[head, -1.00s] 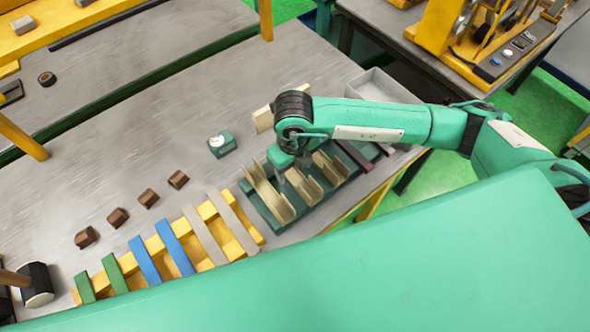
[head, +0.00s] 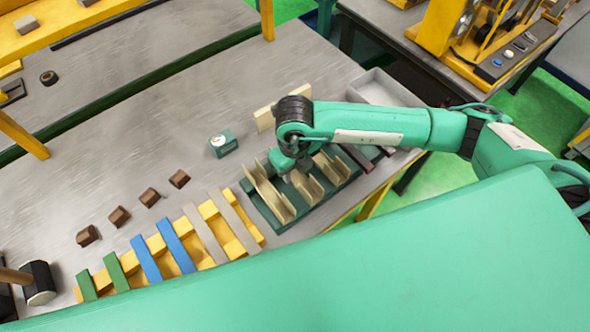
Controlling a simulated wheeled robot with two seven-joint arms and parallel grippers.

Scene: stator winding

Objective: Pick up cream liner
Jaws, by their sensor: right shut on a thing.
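Several cream liners, shaped like open channels, stand in a dark green rack (head: 262,212) near the front edge of the table. The left cream liner (head: 272,195) is the longest in view, and another cream liner (head: 331,170) stands to its right. My right gripper (head: 291,172) points down at the rack, between these, at the back ends of the liners. It is shut on a cream liner (head: 306,186), still down in the rack. The fingertips are partly hidden by the wrist and the liners. My left gripper is out of view.
A yellow rack (head: 243,241) with green, blue and beige strips lies to the left. Several brown blocks (head: 119,216), a small teal device (head: 223,144) and a mallet (head: 38,283) are on the table. A cream panel (head: 264,118) stands behind my wrist; a grey tray (head: 385,88) lies beyond.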

